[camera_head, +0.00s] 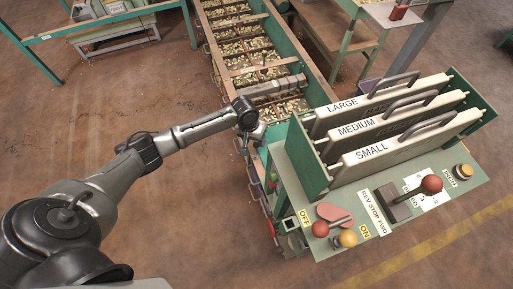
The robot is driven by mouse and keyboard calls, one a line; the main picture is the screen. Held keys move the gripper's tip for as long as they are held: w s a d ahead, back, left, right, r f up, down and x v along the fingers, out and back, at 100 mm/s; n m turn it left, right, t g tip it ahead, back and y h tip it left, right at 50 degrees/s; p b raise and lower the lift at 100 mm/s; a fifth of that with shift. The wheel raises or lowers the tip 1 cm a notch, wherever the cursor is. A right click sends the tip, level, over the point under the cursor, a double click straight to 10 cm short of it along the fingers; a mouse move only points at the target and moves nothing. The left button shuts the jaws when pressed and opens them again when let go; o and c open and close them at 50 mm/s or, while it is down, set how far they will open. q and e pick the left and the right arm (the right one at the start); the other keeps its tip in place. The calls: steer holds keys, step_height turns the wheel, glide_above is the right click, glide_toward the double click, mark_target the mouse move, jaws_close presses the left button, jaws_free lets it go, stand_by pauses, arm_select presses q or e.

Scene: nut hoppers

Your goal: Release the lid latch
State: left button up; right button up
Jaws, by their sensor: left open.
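My left arm reaches in from the left, and its gripper (253,132) is at the near left edge of the long green-framed trough (211,62), beside the control console. The gripper is open and small in the picture. I cannot make out a lid latch for certain; the trough side by the gripper is partly hidden by my wrist. I cannot tell whether the fingers touch anything. My right gripper is not in view.
The green console (340,206) stands at right, with plates labelled LARGE (343,105), MEDIUM (356,128) and SMALL (371,153). It carries a red-knobbed lever (431,184) and ON and OFF controls. A green-framed table (110,22) is at upper left. Open floor lies left of the trough.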

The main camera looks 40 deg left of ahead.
mark_target(256, 143)
arm_select(q)
steer(key=shift+w+d+f+b, duration=0.1)
steer(key=shift+f+b, duration=0.15)
steer(key=shift+f, duration=0.4)
steer(key=shift+d+f+b, duration=0.15)
steer(key=shift+f+b, duration=0.15)
steer(key=shift+f, duration=0.4)
steer(key=shift+w+d+f+b, duration=0.1)
steer(key=shift+f+b, duration=0.15)
steer(key=shift+f, duration=0.4)
